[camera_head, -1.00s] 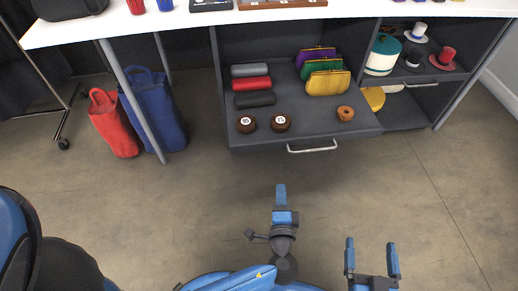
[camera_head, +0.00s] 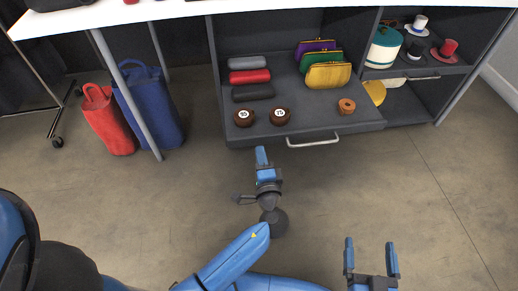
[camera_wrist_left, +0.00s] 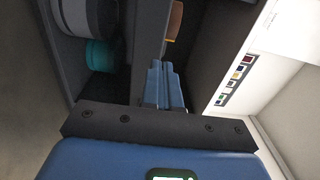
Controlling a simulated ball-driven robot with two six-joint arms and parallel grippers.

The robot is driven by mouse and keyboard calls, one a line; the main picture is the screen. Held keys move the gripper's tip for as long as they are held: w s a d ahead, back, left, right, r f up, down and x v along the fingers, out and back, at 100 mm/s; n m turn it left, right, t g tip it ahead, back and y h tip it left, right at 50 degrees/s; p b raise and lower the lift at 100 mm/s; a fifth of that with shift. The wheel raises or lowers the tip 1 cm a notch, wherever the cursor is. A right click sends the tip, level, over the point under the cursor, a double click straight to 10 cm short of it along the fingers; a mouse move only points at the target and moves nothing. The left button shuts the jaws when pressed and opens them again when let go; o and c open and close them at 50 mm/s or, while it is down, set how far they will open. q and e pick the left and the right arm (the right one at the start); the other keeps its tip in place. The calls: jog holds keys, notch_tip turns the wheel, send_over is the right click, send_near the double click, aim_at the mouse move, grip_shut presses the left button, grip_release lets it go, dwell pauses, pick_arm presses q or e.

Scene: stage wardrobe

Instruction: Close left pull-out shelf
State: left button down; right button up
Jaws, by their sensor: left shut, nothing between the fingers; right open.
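The left pull-out shelf (camera_head: 365,118) is pulled out from under the white counter, with a silver bar handle (camera_head: 314,141) on its front. On it are glasses cases (camera_head: 249,77), clasp purses (camera_head: 328,75), two round dark brown items (camera_head: 280,116) and an orange-brown roll (camera_head: 346,106). My left gripper (camera_head: 262,155) is shut and empty, just in front of the shelf front, left of the handle. In the left wrist view its blue fingers (camera_wrist_left: 164,85) are together; contact with the shelf cannot be told. My right gripper (camera_head: 371,258) is open and empty, well short of the shelf.
A red bag (camera_head: 108,122) and a blue bag (camera_head: 150,105) stand on the floor at left, beside a table leg. The floor in front is clear.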

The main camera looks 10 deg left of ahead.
aim_at(257, 138)
pick_arm(q)
jog(key=b+x, duration=0.1)
jog(key=x, duration=0.2)
jog(key=shift+w, duration=0.1)
jog(key=shift+w+a, duration=0.1)
jog(key=shift+w, duration=0.05)
pick_arm(e)
jog(key=shift+f, duration=0.8)
pick_arm(q)
jog(key=shift+w, duration=0.1)
